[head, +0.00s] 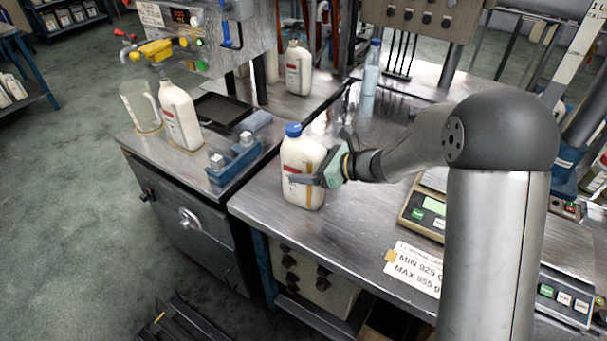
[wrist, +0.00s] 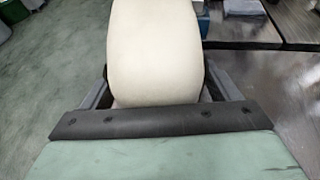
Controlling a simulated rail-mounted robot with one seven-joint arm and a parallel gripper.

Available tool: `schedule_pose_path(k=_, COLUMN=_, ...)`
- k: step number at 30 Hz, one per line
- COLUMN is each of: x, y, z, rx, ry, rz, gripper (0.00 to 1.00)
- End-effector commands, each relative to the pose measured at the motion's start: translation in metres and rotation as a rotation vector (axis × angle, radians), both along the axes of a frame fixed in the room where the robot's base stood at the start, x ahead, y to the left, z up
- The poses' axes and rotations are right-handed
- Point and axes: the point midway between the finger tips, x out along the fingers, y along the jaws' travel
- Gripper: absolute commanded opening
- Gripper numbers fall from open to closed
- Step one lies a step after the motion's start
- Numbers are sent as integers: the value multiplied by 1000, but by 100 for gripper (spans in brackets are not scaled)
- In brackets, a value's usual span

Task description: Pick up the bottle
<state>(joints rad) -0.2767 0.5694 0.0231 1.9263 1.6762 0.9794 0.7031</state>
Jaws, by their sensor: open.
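A white bottle (head: 301,160) with a blue cap and a tan stripe stands upright near the front left corner of the right-hand metal table (head: 345,235). My gripper (head: 312,178) is at the bottle from the right, low on its body, with a dark finger across its front. In the wrist view the pale bottle (wrist: 158,50) fills the space between the open fingers of my gripper (wrist: 162,92). I cannot tell whether the fingers touch it. The bottle's lower part is partly hidden by the gripper.
Another white bottle (head: 180,118) and a clear jug (head: 140,106) stand on the left-hand bench. A blue block (head: 233,160) is near its edge. A white bottle (head: 298,68) and a clear blue-capped bottle (head: 371,70) stand farther back. A scale (head: 424,212) is at the right.

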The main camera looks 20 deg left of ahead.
Motion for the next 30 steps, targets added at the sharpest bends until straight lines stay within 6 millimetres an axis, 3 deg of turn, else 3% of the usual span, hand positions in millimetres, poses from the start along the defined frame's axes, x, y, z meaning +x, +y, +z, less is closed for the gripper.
schedule_pose_path(k=5, x=0, y=0, z=0, rx=0, ry=0, rz=-1, gripper=82)
schedule_pose_path(k=12, x=0, y=0, z=0, rx=0, ry=0, rz=0, gripper=16)
schedule_pose_path(k=14, x=0, y=0, z=0, rx=0, ry=0, rz=0, gripper=1)
schedule_pose_path(k=23, x=0, y=0, z=4, rx=3, ry=-4, rz=0, gripper=1)
schedule_pose_path(k=30, x=1, y=0, z=22, rx=4, ry=-7, rz=1, gripper=1)
